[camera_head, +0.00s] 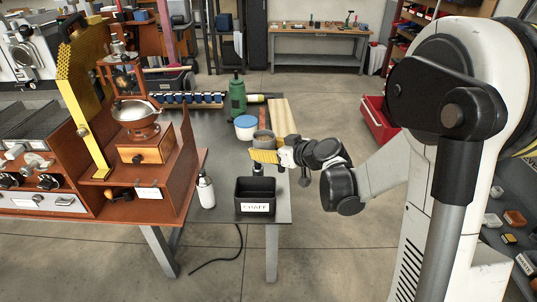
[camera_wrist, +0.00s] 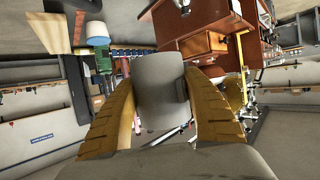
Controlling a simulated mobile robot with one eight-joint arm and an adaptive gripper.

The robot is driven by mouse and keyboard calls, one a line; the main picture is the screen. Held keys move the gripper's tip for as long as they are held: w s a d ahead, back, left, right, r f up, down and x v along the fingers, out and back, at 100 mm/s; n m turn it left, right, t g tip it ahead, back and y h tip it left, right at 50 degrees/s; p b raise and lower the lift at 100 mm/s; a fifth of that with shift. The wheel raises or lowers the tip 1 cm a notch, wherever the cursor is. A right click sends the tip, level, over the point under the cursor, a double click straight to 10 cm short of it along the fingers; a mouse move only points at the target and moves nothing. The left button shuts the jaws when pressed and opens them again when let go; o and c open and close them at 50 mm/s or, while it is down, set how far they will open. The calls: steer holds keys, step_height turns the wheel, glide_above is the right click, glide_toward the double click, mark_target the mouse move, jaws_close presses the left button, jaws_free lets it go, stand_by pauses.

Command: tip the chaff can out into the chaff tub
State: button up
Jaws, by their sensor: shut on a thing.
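The chaff can (camera_head: 263,137) is a small grey cylinder, held above the table near its right edge. It also shows in the wrist view (camera_wrist: 160,80), between the two yellow fingers. My gripper (camera_head: 265,155) is shut on it, with a yellow finger across the can's near side. The chaff tub (camera_head: 255,208) is a black open box with a white CHAFF label, at the table's front right corner. The can is above and behind the tub in the head view. The can's contents are hidden.
A white bottle (camera_head: 206,191) stands left of the tub. A blue-lidded container (camera_head: 245,127), a green bottle (camera_head: 237,97) and wooden boards (camera_head: 283,117) are farther back. The brown roaster bench (camera_head: 190,165) fills the left. A dark cable lies on the floor.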

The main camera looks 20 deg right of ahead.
steer(key=w+d+f+n+g+y+b, duration=0.2)
steer(key=w+f+b, duration=0.5)
steer(key=w+f, duration=0.7)
step_height(320, 180, down, 4)
steer(key=n+g+y, duration=0.1)
steer(key=n+y, duration=0.1)
steer(key=shift+d+r+n, duration=0.2)
steer(key=shift+r+n, duration=0.05)
steer(key=shift+n, duration=0.05)
steer(key=f+n+t+h, duration=0.1)
steer(key=n+t+h, duration=0.1)
steer(key=n+h, duration=0.1)
steer(key=f+n+t+h, duration=0.1)
steer(key=n+t+h, duration=0.1)
steer(key=n+h, duration=0.2)
steer(key=f+n+t+h, duration=0.2)
steer(key=n+t+h, duration=0.1)
steer(key=n, duration=0.4)
steer(key=shift+s+a+h, duration=0.3)
steer(key=shift+a+h, duration=0.1)
steer(key=shift+h, duration=0.1)
